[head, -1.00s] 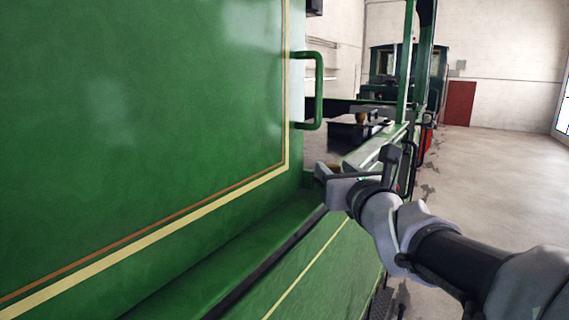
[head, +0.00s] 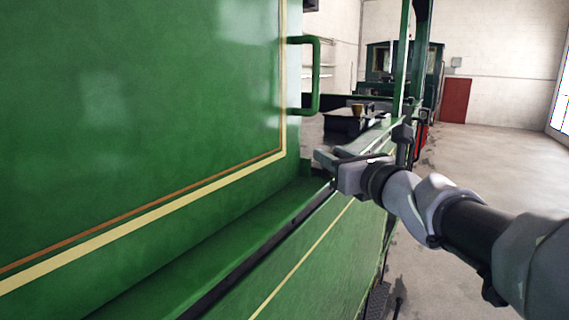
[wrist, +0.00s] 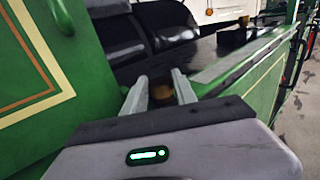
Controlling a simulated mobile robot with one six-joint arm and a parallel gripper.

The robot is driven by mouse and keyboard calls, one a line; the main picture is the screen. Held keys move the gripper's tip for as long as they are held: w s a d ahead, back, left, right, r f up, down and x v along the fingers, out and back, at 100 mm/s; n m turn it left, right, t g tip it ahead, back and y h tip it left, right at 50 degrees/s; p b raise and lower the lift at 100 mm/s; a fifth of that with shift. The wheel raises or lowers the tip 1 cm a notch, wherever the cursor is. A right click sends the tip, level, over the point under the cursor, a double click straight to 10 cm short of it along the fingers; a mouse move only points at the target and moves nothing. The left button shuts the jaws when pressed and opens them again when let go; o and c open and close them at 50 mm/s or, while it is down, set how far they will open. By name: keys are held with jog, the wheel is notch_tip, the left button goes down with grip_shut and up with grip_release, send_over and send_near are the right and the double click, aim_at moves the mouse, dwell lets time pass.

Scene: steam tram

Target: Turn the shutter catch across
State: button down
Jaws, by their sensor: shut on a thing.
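My gripper (head: 328,157) is at the green ledge just past the end of the big green panel, below the green grab handle. In the wrist view its two pale fingers (wrist: 159,92) close around a small brown-gold piece (wrist: 161,93), which I take to be the shutter catch. Only a little of the piece shows between the fingers, and its lower part is hidden by my gripper. Which way the catch is turned cannot be told. In the head view the gripper hides most of it.
The green panel (head: 140,110) with yellow and orange lining fills the left. A green grab handle (head: 317,75) stands out from its edge. Dark seats (wrist: 140,35) and a brass-coloured cup (head: 357,110) lie beyond. Open floor (head: 490,170) is to the right.

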jog(key=shift+d+f+n+g+y+b, duration=0.1)
jog(key=shift+n+g+y+b, duration=0.1)
jog(key=shift+n+g+y, duration=0.6)
jog(key=shift+d+n+g+y+b, duration=0.15)
jog(key=shift+n+y, duration=0.45)
jog(key=shift+y, duration=0.6)
jog(key=shift+a, duration=0.1)
jog(key=c, duration=1.3)
grip_release()
jog(key=b+v, duration=0.5)
jog(key=v, duration=1.2)
jog(key=shift+s, duration=0.2)
